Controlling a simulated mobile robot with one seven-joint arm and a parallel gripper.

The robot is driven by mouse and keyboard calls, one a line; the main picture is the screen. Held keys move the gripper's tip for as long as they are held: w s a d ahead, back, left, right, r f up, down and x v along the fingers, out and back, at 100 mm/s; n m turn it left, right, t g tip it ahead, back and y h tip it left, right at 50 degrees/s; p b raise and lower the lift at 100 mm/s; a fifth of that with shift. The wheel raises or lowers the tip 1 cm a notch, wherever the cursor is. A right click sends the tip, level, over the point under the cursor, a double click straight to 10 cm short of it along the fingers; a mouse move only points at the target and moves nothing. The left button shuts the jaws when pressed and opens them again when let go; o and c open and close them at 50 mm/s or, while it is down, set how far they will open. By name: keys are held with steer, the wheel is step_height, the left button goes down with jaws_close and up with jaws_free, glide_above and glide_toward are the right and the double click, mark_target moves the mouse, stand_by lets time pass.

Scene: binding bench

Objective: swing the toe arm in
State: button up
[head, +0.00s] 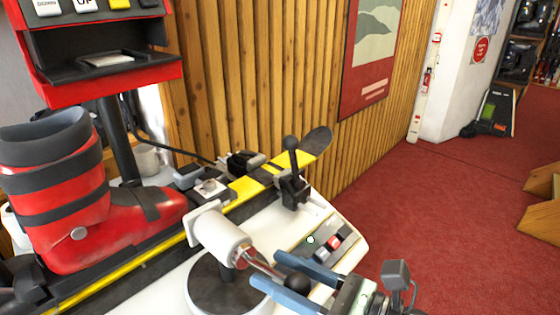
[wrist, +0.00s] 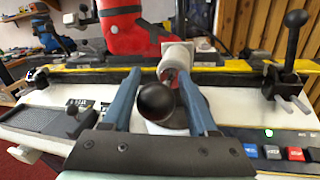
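The toe arm (head: 222,238) is a white cylinder with a square pad at its boot end, on a round dark base. A metal rod runs from it to a black ball knob (wrist: 157,103). The pad stands close to the toe of the red boot (head: 110,225); I cannot tell whether they touch. My gripper (head: 270,268) has blue fingers, which are open. In the wrist view the knob lies between the fingers (wrist: 160,78), with a gap on each side. In the head view the fingers partly hide the knob.
A yellow and black ski (head: 308,150) lies along the bench behind the toe arm. An upright black-knobbed lever (head: 291,165) stands on the right. A button panel (head: 325,243) is at the bench's right end. A red control box (head: 110,75) overhangs the boot. Red carpet is clear at right.

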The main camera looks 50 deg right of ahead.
steer(key=shift+o, duration=0.8)
steer(key=s+d+b, duration=0.1)
steer(key=s+d, duration=0.1)
steer(key=s, duration=1)
steer(key=shift+s, duration=0.4)
